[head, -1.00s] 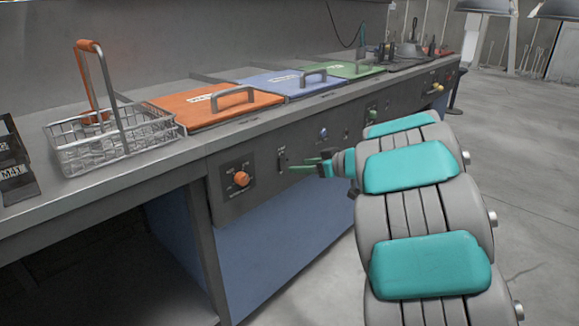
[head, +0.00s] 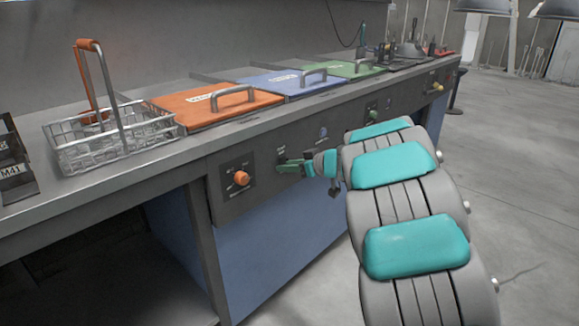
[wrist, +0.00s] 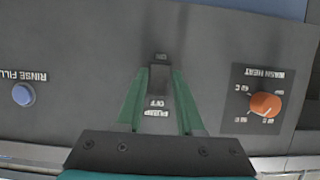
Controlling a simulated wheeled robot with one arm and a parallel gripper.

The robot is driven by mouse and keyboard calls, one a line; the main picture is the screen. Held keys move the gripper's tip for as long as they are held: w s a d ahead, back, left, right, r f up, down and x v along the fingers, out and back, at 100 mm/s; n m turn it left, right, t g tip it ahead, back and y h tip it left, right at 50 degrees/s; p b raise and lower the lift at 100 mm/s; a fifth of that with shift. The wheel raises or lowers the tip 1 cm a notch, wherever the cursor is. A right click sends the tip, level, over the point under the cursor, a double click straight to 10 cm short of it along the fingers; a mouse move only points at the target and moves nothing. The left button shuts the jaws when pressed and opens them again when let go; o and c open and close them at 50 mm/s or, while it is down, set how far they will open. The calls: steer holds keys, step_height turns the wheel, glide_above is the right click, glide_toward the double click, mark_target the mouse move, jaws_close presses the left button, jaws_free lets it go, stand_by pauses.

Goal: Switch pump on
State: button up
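The pump switch (wrist: 160,80) is a small dark block on the grey front panel, between the upside-down labels ON and OFF in the wrist view. PUMP is printed beside OFF. Which way the switch is set I cannot tell. My gripper (wrist: 161,75) is open, with one green finger on each side of the switch and a narrow gap at the tips. In the head view my gripper (head: 288,165) is at the panel and its fingers cover most of the switch.
An orange wash heat knob (wrist: 265,104) is beside the switch, and a blue rinse fill button (wrist: 23,95) is on its other side. Above the panel are an orange lid (head: 200,108), a blue lid (head: 270,82) and a wire basket (head: 100,145) on the counter.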

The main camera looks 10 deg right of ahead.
jaws_close()
